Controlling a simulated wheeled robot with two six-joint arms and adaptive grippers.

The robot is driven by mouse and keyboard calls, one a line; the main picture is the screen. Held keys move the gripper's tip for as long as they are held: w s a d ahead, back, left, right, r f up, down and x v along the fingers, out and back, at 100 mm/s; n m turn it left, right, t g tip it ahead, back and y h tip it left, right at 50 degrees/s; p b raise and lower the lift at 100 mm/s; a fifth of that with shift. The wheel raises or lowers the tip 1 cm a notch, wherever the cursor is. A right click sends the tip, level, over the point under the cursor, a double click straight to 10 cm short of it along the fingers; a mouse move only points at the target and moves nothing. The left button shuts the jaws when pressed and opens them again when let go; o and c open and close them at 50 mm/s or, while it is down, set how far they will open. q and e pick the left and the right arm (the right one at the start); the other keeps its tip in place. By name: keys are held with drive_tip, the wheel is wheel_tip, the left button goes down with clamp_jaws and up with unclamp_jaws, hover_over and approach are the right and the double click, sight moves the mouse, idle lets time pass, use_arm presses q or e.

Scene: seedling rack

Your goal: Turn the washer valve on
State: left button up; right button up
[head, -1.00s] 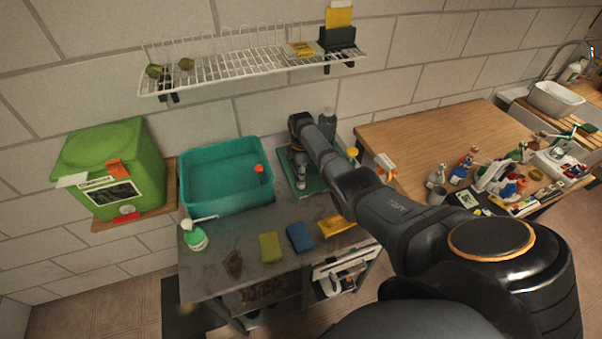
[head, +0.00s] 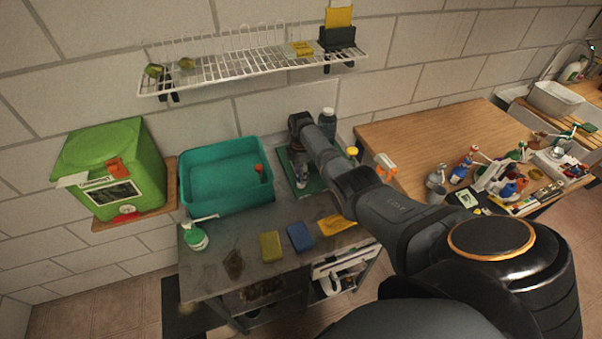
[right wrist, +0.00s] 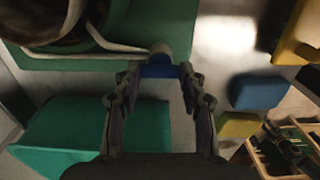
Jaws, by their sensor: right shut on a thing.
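My right gripper (head: 301,180) is low over a green board (head: 314,184) at the back of the grey bench. In the right wrist view its two fingers (right wrist: 158,73) are closed around a small blue piece with a rounded grey top (right wrist: 160,50), which looks like the washer valve's handle. A pale metal rod (right wrist: 120,46) runs from this piece to a dark round body (right wrist: 45,18) at the upper left. In the head view my arm and gripper largely hide the washer valve, so I cannot tell its setting. My left gripper is not in view.
A teal basin (head: 225,205) stands left of the board. A grey bottle (head: 327,124) stands behind my arm. Sponges, green-yellow (head: 270,246), blue (head: 299,237) and yellow (head: 337,224), lie in front. A white wire shelf (head: 230,70) hangs above. A wooden table (head: 430,125) is at right.

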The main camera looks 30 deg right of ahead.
drive_tip(key=o, duration=1.1)
drive_tip(key=shift+o, duration=0.2)
wheel_tip(320, 180, up, 12)
